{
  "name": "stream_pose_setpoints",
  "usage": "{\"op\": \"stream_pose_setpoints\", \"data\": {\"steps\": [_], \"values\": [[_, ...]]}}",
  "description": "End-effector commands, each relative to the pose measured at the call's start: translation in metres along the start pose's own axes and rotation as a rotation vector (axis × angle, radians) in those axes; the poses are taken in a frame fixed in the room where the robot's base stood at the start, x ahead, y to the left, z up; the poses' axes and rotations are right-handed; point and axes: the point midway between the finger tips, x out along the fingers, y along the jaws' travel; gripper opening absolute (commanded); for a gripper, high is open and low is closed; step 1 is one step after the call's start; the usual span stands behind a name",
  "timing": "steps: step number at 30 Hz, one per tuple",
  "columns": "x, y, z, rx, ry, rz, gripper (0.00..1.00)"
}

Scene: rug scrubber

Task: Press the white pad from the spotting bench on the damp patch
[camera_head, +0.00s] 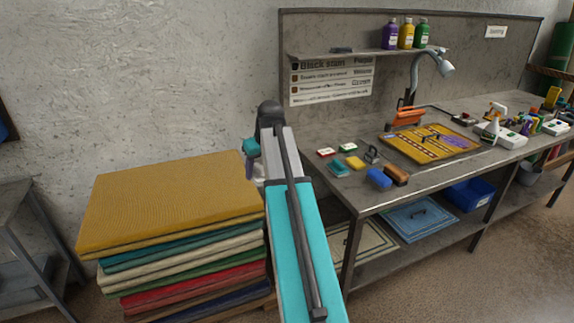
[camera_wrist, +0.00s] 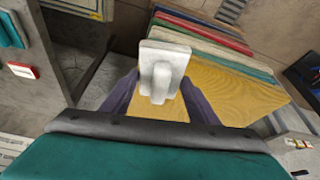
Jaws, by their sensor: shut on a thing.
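The white pad (camera_wrist: 176,55) is in my gripper (camera_wrist: 159,96), its pale handle between the two purple-grey fingers in the wrist view. In the head view my arm hides most of my gripper (camera_head: 255,165). The gripper is in front of the wall, near the rug stack and left of the bench. The spotting bench (camera_head: 350,194) stands at the right. A small yellow patterned rug (camera_head: 405,150) lies on it, with a purple area on its right part. I cannot tell where a damp patch is.
A stack of folded rugs, yellow (camera_head: 170,195) on top, stands left of the bench. Several blocks and brushes, such as a blue one (camera_head: 379,178), lie on the bench's near end. A lamp (camera_head: 445,68) and an orange tool (camera_head: 407,117) stand behind the small rug.

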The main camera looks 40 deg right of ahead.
Motion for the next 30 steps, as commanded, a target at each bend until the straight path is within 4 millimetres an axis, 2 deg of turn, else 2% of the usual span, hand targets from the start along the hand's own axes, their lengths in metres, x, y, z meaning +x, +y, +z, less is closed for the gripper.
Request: {"op": "stream_pose_setpoints", "data": {"steps": [1,12,24,30], "values": [[-0.001,-0.021,0.000,-0.011,0.001,-0.003,0.34],[-0.007,-0.141,0.004,-0.062,0.004,-0.020,0.34],[-0.020,-0.261,0.029,-0.113,0.014,-0.042,0.34],[-0.029,-0.313,0.047,-0.136,0.021,-0.053,0.34]]}}
